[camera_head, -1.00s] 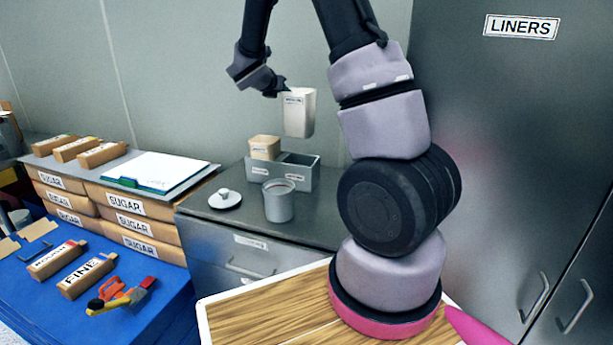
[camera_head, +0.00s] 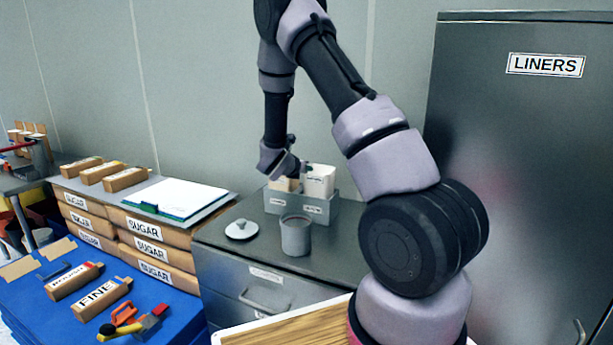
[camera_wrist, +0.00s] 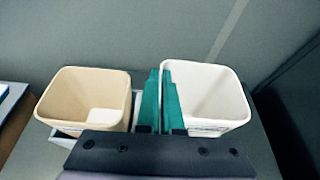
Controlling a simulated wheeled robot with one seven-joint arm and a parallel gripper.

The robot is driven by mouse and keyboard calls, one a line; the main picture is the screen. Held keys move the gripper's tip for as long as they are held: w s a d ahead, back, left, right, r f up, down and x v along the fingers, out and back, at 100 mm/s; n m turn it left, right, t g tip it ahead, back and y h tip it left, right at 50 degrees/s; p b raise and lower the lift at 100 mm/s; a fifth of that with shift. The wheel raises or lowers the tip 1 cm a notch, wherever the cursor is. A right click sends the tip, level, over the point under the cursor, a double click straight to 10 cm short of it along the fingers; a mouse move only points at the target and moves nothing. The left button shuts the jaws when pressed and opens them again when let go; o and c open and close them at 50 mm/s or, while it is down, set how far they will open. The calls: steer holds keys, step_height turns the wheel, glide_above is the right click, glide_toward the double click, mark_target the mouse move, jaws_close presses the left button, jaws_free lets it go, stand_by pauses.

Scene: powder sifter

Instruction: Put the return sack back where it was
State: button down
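A white open-topped sack (camera_head: 319,182) with a small label too small to read is in the right part of the grey two-part holder (camera_head: 322,212). Its lower part is hidden behind the holder's front wall, so I cannot tell whether it rests on the bottom. My gripper (camera_head: 302,168) is at the white sack's left rim. In the wrist view, the green fingers (camera_wrist: 162,100) are close together, one on each side of the left wall of the white sack (camera_wrist: 208,92). A tan sack (camera_wrist: 88,98) stands in the holder's left part.
A grey pot (camera_head: 296,237) stands in front of the holder on the metal cabinet, with a round lid (camera_head: 241,229) to its left. A clipboard (camera_head: 180,197) lies on stacked sugar boxes at the left. A tall cabinet marked LINERS (camera_head: 520,110) is at the right.

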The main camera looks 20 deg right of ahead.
steer(key=shift+f, duration=1.15)
steer(key=shift+f, duration=0.15)
steer(key=c, duration=1.1)
jaws_free()
